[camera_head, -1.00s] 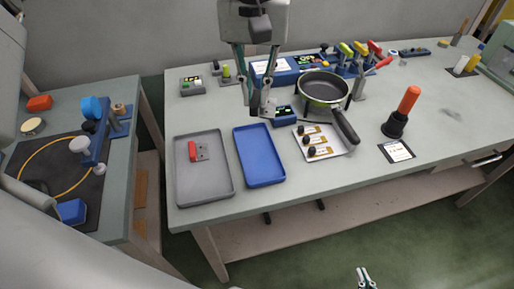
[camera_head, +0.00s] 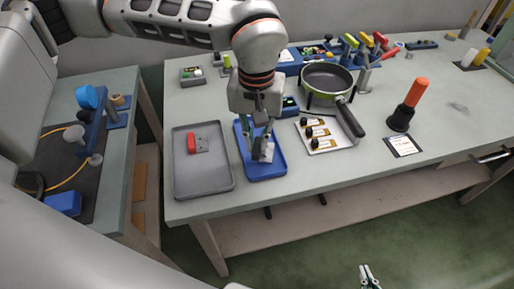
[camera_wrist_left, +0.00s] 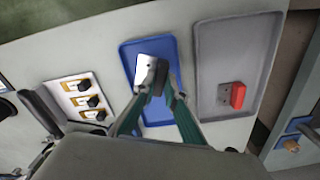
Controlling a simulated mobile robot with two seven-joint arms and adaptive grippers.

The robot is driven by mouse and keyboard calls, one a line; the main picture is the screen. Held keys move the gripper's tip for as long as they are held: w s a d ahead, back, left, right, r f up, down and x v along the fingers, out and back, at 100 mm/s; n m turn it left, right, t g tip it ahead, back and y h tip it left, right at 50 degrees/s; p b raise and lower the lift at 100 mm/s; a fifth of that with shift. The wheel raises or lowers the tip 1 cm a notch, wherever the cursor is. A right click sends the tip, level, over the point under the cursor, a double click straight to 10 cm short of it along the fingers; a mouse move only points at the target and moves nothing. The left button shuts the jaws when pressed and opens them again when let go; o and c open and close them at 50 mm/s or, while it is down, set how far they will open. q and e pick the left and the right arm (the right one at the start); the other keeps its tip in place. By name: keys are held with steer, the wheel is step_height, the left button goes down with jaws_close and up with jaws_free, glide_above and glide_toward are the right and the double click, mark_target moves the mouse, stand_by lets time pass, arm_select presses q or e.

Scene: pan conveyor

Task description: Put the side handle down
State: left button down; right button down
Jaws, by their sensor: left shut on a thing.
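My left gripper (camera_head: 258,140) is over the blue tray (camera_head: 280,173), fingers pointing down. It is shut on the side handle (camera_head: 267,152), a dark grip with a pale metal plate. In the left wrist view the side handle (camera_wrist_left: 147,70) sits between the green fingertips (camera_wrist_left: 155,92), in front of the blue tray (camera_wrist_left: 129,52). I cannot tell whether it touches the tray floor. My right gripper (camera_head: 368,279) shows only as fingertips at the bottom edge, away from the table; its opening is unclear.
A grey tray (camera_head: 180,180) on the left holds a red-gripped part (camera_head: 191,143) with a metal plate. A plate with several black-knobbed parts (camera_head: 327,143) lies right of the blue tray. A pan (camera_head: 326,82) stands behind it, its long handle reaching forward.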

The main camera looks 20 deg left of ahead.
mark_target(257, 145)
arm_select(q)
step_height(257, 145, down, 3)
steer(key=shift+f, duration=0.1)
arm_select(e)
steer(key=shift+s+f, duration=0.3)
steer(key=shift+f, duration=0.15)
arm_select(q)
steer(key=shift+f, duration=0.1)
steer(key=c, duration=2.3)
jaws_free()
steer(key=shift+c, duration=0.2)
arm_select(e)
steer(key=shift+s+f, duration=0.1)
